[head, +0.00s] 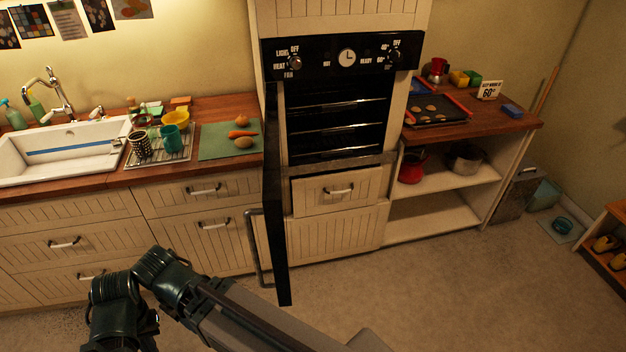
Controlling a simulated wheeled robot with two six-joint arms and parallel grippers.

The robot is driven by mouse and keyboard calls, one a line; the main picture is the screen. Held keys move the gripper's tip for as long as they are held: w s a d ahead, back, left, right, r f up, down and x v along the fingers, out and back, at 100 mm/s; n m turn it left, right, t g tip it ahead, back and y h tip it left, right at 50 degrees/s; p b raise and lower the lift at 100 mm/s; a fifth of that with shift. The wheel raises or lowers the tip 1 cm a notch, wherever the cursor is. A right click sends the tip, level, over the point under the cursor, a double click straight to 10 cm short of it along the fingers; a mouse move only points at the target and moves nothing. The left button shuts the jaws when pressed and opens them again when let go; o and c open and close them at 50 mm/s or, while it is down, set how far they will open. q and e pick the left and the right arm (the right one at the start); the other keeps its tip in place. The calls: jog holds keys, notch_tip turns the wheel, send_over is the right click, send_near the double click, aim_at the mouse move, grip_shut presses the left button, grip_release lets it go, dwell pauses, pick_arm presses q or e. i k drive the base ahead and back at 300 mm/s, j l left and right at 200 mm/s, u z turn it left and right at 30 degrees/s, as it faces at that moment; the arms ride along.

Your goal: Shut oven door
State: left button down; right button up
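The oven (335,115) is built into a tall cream cabinet, with its dark cavity and wire racks exposed. Its black door (277,235) stands wide open, hinged at the oven's left side and swung out toward me, seen nearly edge-on. A grey bar handle (257,248) is on the door's left-facing side, near its free edge. One of my arms crosses the bottom of the view, its dark joints left of and nearer than the door. No gripper fingers show, and I cannot see either gripper.
A drawer (338,189) below the oven is closed. The left counter holds a sink (65,150), a dish rack and a green board (228,140) with vegetables. An open shelf unit (440,210) stands at right. The floor (450,285) right of the door is clear.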

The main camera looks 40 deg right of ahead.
aim_at(274, 201)
jog(key=i+j+z, duration=0.1)
jog(key=z, duration=0.3)
jog(key=i+j+z, duration=0.1)
jog(key=j+z, duration=0.5)
jog(key=z, duration=0.2)
jog(key=j+z, duration=0.75)
jog(key=j, duration=0.2)
